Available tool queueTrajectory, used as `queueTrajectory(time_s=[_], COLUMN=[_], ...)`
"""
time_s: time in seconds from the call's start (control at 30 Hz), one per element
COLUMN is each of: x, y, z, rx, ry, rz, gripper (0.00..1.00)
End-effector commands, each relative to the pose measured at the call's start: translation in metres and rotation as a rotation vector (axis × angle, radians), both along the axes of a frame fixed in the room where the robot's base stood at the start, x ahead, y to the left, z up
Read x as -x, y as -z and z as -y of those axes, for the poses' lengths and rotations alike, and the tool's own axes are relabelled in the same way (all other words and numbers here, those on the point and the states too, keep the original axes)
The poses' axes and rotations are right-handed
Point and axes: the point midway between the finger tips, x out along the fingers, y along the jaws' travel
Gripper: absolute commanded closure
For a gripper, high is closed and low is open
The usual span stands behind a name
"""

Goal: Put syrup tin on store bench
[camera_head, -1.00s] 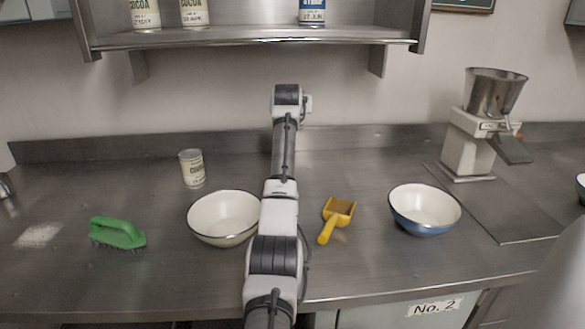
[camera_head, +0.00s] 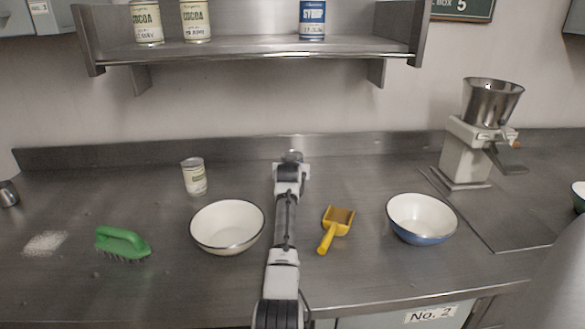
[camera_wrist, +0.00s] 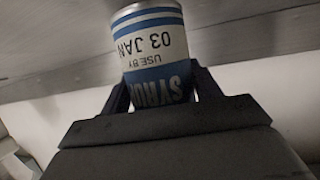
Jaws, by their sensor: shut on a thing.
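The syrup tin (camera_wrist: 150,50), blue and white with a silver rim, is in my gripper (camera_wrist: 163,95) in the wrist view. Its label appears upside down there and reads "USE BY 03 JAN". The dark fingers are shut on its sides. In the head view my gripper is mostly hidden behind the end of my arm, low before the back wall over the steel bench (camera_head: 150,290). I cannot tell whether the tin touches a surface. A different blue and white syrup tin (camera_head: 312,20) stands on the wall shelf.
The shelf (camera_head: 250,50) also holds cocoa tins (camera_head: 196,20). On the bench are a small tin (camera_head: 194,177), a cream bowl (camera_head: 227,227), a green brush (camera_head: 122,242), a yellow scoop (camera_head: 335,225), a blue bowl (camera_head: 421,218) and a grinder (camera_head: 468,150). Bare bench lies behind the scoop.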

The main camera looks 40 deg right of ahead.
Motion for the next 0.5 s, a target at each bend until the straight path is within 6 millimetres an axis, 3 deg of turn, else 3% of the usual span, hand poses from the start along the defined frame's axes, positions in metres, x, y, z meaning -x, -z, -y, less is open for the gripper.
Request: queueTrajectory(time_s=[0.4,0.43,0.5], x=[-0.0001,0.0002,0.0001], y=[0.0082,0.0105,0.0100], z=[0.0002,0.0000,0.0000], rx=[0.005,0.001,0.001], ry=[0.000,0.000,0.000], rz=[0.005,0.002,0.002], gripper=[0.79,0.35,0.26])
